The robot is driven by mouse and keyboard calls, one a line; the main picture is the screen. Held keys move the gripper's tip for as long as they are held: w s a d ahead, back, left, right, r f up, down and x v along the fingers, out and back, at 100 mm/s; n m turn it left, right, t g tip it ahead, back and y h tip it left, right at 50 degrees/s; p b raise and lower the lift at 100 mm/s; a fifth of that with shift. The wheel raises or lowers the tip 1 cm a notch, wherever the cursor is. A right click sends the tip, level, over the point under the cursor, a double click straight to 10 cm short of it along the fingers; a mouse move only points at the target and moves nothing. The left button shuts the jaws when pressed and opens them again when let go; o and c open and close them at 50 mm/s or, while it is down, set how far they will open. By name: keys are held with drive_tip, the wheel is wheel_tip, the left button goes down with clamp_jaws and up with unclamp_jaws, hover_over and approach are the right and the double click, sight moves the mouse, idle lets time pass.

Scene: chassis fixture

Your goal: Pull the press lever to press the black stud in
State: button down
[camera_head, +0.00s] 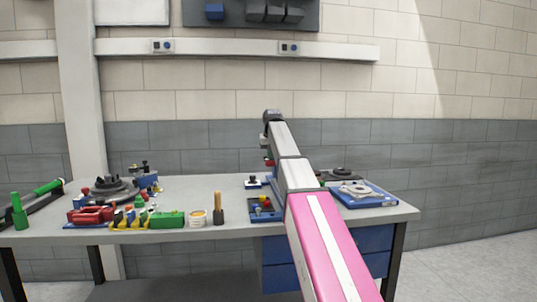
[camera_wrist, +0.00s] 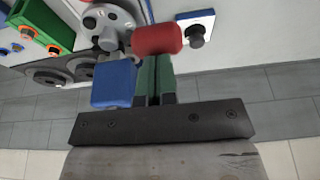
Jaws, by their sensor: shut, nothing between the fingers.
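In the wrist view my gripper (camera_wrist: 154,60) is shut, its two green fingers side by side with nothing between them. A red rounded piece (camera_wrist: 157,39), perhaps the press lever's handle, lies just beyond the fingertips; I cannot tell whether they touch it. A blue block (camera_wrist: 114,84) shows beside the fingers. A black stud (camera_wrist: 197,39) stands on a small white plate with a blue edge (camera_wrist: 208,19), to the right of the red piece. In the head view a dark stud on a small plate (camera_head: 252,181) shows left of my arm. My arm hides much of the press there.
The grey table (camera_head: 235,190) holds a blue tray of small coloured parts (camera_head: 252,216), a wooden-handled tool (camera_head: 218,209), a green block (camera_head: 167,219) and red parts (camera_head: 92,215). A blue board with a pale part (camera_head: 379,199) lies at the right. A tiled wall stands behind.

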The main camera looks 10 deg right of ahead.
wheel_tip(320, 180, up, 9)
drive_tip(key=w, duration=0.1)
idle(0.9)
drive_tip(key=shift+w, duration=0.1)
